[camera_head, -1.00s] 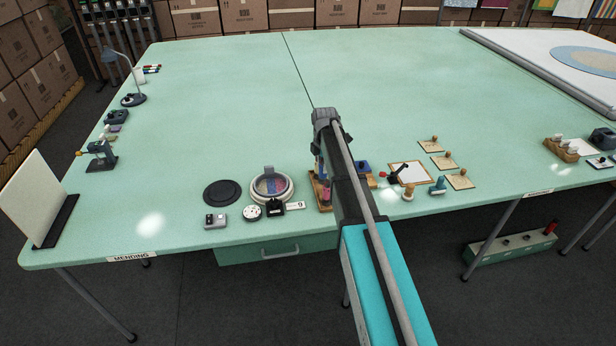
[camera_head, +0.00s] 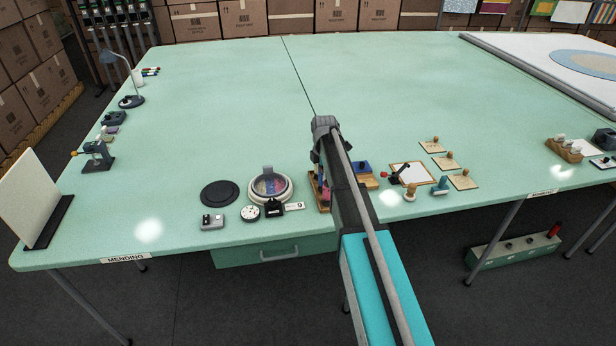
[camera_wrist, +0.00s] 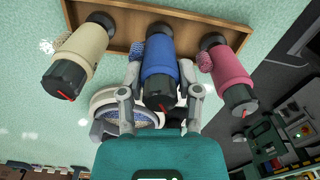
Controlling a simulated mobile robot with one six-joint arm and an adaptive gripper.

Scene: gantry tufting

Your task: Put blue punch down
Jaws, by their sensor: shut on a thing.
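The blue punch (camera_wrist: 164,66) is in the middle of the wrist view, with a dark lower end with a red mark. My gripper (camera_wrist: 162,80) is shut on it, one finger on each side. Its black far end is at the wooden tray (camera_wrist: 132,19); I cannot tell whether it rests in the tray. A cream punch (camera_wrist: 82,54) stands to its left and a pink punch (camera_wrist: 229,70) to its right. In the head view the tray (camera_head: 324,206) shows left of my arm, which hides my gripper and the blue punch.
A round glass-topped dish (camera_head: 270,187) and a black disc (camera_head: 219,194) lie left of the tray. A blue pad on a wooden base (camera_head: 364,179), a framed white sheet (camera_head: 414,174) and several stamps lie right. The table's far middle is clear.

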